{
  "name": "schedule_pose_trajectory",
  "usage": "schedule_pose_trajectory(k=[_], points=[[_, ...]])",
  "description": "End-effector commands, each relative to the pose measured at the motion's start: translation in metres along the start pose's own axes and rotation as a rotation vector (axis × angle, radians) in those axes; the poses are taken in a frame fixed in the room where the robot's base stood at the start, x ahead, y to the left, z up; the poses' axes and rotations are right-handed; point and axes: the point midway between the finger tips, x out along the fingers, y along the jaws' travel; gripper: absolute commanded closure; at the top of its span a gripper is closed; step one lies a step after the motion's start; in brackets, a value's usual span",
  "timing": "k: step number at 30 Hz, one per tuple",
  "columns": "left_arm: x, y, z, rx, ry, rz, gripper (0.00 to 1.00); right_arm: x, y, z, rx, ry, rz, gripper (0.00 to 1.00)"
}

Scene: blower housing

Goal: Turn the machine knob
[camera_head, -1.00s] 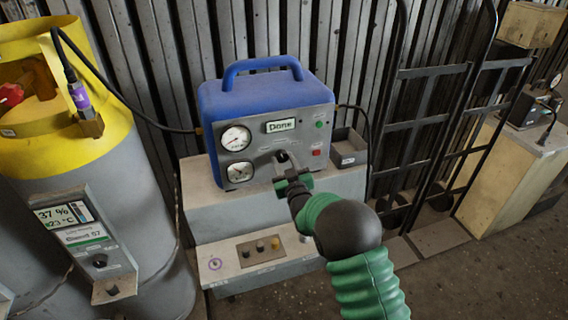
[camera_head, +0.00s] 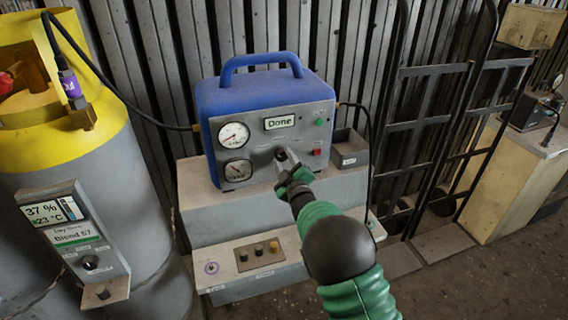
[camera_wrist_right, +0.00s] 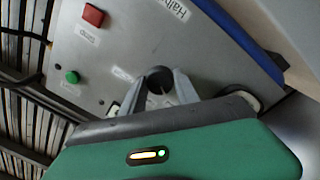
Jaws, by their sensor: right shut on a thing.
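The blue machine (camera_head: 265,120) stands on a grey stepped base, with a grey front panel. Its small display (camera_head: 279,122) reads "Done". My right gripper (camera_head: 284,156) is at the middle of the panel, its fingers reaching to the machine knob. In the right wrist view the dark round knob (camera_wrist_right: 159,78) sits between the fingertips of my right gripper (camera_wrist_right: 158,84), which are shut on it. The gripper hides most of the knob in the head view. My left gripper is not in view.
A grey and yellow tank (camera_head: 85,190) stands at left, with a hose to the machine. Two gauges (camera_head: 234,135) and red and green buttons (camera_head: 318,122) are on the panel. A small grey bin (camera_head: 349,152) and hand trucks (camera_head: 425,120) stand at right.

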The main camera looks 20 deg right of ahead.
Motion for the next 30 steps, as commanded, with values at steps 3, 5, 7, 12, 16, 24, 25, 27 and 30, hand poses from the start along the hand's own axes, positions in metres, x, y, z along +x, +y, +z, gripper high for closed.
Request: schedule_pose_trajectory(k=[3, 5, 7, 12, 16, 24, 25, 27, 30], points=[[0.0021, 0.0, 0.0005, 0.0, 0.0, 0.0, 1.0, -0.0006, -0.0034, 0.0015, -0.022, -0.002, -0.006, 1.0], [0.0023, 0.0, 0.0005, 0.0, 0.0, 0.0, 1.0, -0.0006, -0.0033, 0.0015, -0.028, -0.002, -0.006, 1.0], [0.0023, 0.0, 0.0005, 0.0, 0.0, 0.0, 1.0, -0.0006, -0.0032, 0.0014, -0.032, -0.002, -0.006, 1.0], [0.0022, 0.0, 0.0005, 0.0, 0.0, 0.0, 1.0, -0.0006, -0.0034, 0.0014, -0.034, -0.002, -0.007, 1.0], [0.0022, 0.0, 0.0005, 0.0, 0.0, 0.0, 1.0, -0.0006, -0.0036, 0.0015, -0.034, -0.002, -0.007, 1.0], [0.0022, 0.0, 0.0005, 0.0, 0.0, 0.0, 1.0, -0.0005, -0.002, 0.0008, -0.032, 0.0, -0.004, 0.42], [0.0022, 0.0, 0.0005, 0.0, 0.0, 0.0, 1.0, -0.0005, -0.0018, 0.0007, -0.032, 0.0, -0.004, 0.42], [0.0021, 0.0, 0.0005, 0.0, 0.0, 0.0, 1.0, -0.0005, -0.0014, 0.0006, -0.032, 0.001, -0.003, 0.42], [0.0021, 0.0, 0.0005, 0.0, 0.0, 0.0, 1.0, -0.0009, -0.001, 0.0004, -0.032, 0.001, -0.002, 0.42]])
